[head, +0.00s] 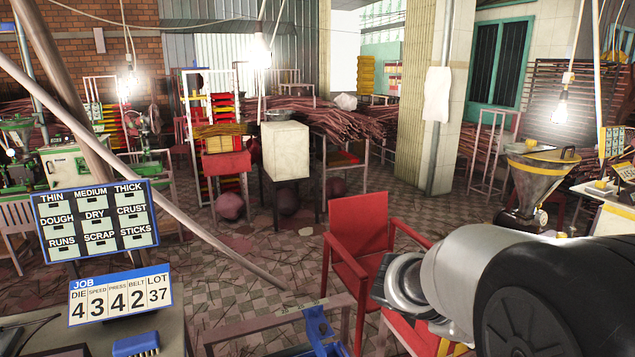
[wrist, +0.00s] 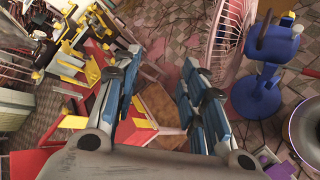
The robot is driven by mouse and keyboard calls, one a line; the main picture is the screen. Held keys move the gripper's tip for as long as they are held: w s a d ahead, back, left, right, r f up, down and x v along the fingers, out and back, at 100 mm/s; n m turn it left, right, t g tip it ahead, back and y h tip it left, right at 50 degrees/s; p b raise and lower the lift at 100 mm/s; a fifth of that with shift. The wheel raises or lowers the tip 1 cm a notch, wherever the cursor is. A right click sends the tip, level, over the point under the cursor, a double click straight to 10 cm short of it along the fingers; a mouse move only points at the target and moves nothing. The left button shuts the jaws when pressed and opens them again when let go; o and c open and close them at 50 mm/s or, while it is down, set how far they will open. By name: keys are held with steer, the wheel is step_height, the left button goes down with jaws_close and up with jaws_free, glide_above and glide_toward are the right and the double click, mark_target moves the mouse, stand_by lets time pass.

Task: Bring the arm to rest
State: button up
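My arm (head: 480,275) reaches in from the lower right of the head view, its grey and black links in front of a red chair. I cannot make out my gripper's fingers in the head view. In the wrist view my gripper (wrist: 158,75) shows two blue-and-grey fingers spread apart. Nothing is held between them. The floor and a brown flat thing show through the gap, below the fingers.
Red chairs (head: 355,240) stand close beside my arm. A job board (head: 120,295) reading 4, 3, 42, 37 and a sign board (head: 97,221) are at left. A hopper machine (head: 538,175) stands at right. A blue stand (wrist: 262,90) shows in the wrist view. Tiled floor lies open mid-room.

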steer(key=s+a+m+t+y, duration=0.1)
steer(key=s+a+m+y, duration=0.4)
steer(key=s+a, duration=0.4)
steer(key=s+a+r+m+t+y, duration=0.1)
steer(key=s+a+m+t+y, duration=0.1)
steer(key=s+a+m+y, duration=0.3)
steer(key=shift+s+a+y, duration=0.4)
steer(key=shift+s+a, duration=1.7)
steer(key=shift+s, duration=1.65)
steer(key=shift+r, duration=0.1)
